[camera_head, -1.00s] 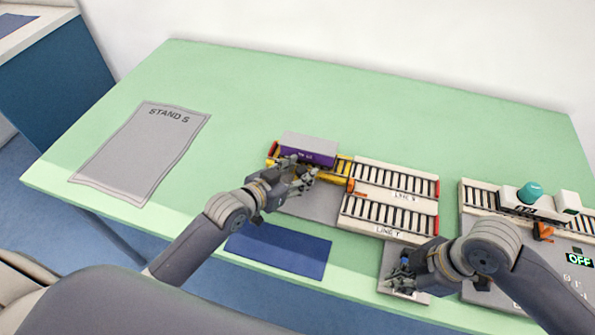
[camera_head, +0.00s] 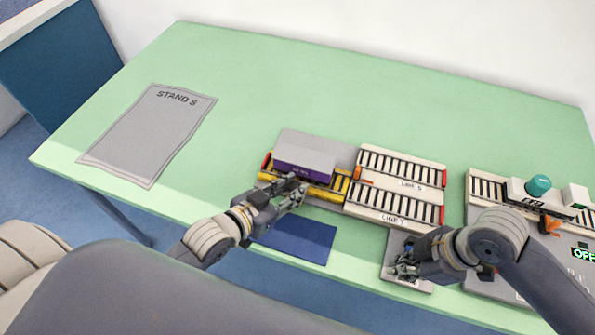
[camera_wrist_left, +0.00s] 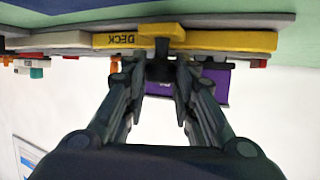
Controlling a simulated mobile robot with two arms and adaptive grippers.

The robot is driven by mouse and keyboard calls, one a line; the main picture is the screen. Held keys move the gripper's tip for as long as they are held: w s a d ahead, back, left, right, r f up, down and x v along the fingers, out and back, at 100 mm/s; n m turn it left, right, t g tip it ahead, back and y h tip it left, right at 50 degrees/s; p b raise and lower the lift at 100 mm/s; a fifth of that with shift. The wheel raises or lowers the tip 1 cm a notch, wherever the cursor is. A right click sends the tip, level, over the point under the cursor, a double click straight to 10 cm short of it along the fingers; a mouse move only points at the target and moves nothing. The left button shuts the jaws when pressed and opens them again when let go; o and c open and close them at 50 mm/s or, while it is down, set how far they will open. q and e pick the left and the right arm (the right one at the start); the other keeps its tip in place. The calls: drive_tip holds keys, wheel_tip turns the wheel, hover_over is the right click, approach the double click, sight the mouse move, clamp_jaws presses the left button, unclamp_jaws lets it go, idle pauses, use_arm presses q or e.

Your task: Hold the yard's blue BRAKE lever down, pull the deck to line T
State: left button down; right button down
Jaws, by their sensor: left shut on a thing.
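The yellow deck (camera_head: 325,194) carries a purple wagon (camera_head: 303,162). The deck's right end lies beside the left end of line T (camera_head: 393,207), the nearer track; line S (camera_head: 404,168) is behind it. Whether the rails meet exactly is hard to tell. My left gripper (camera_head: 296,190) is at the deck's front side. The left wrist view shows its fingers (camera_wrist_left: 159,90) shut on a dark handle (camera_wrist_left: 160,68) below the deck's yellow side (camera_wrist_left: 215,41).
A blue mat (camera_head: 297,240) lies in front of the deck. Stand S (camera_head: 150,135) is a grey sheet at the left. The table's back is clear.

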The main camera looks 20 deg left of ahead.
use_arm(q)
drive_tip(key=shift+s+f, duration=0.1)
drive_tip(key=shift+s, duration=0.65)
use_arm(e)
drive_tip(key=shift+w, duration=0.25)
use_arm(q)
drive_tip(key=shift+d, duration=0.1)
drive_tip(key=c, duration=1.3)
unclamp_jaws()
drive_tip(key=shift+s, duration=0.1)
drive_tip(key=v, duration=1.2)
